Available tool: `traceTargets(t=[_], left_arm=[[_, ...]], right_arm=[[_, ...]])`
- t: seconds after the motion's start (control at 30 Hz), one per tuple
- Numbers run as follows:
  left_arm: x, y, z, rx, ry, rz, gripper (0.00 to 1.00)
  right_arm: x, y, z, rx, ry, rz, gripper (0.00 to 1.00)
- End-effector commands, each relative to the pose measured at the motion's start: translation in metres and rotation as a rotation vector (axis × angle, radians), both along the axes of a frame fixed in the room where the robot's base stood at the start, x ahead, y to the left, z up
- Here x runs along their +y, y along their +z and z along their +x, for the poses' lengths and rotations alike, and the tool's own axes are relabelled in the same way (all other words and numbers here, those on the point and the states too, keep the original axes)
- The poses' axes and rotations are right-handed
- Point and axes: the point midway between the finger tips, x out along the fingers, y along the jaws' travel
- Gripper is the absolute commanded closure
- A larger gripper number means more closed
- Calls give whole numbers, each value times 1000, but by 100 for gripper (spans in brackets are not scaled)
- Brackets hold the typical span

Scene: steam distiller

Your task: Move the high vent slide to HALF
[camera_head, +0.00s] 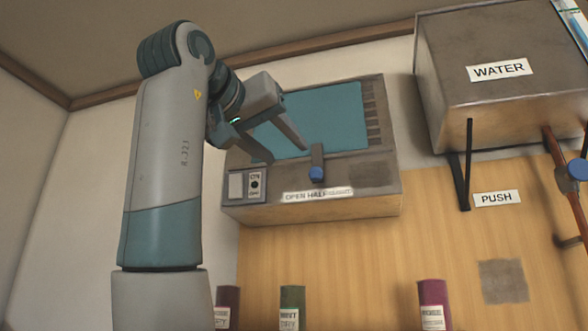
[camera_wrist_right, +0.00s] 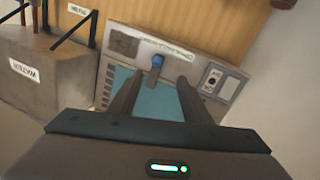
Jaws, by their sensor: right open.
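The high vent unit (camera_head: 375,195) is a grey wall-mounted box with a teal panel (camera_head: 325,115). Its slide has a dark stem and a blue knob (camera_head: 317,173), which also shows in the right wrist view (camera_wrist_right: 157,61). The knob stands just above the label strip (camera_head: 317,194), near the word HALF; I cannot tell its exact setting. My right gripper (camera_head: 287,155) is open and empty, its fingertips left of the knob in the head view. In the right wrist view the knob appears beyond and between the fingertips (camera_wrist_right: 160,78); no contact is visible. My left gripper is out of view.
Several bottles, including a maroon one (camera_head: 433,297), stand below.

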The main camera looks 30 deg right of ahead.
Motion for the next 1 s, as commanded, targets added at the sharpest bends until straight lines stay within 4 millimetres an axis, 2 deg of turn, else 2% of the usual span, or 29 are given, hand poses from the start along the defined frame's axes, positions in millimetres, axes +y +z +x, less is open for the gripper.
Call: traceTargets(t=[0.1, 0.33, 0.8, 1.0], left_arm=[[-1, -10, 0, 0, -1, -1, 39], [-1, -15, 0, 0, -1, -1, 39], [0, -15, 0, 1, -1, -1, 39], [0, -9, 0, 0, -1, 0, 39]], right_arm=[[19, -2, -11, 0, 1, -2, 56], [40, -1, -22, 0, -1, 0, 56], [43, 0, -24, -3, 0, 2, 56], [42, 3, -26, -117, -1, 65, 56]])
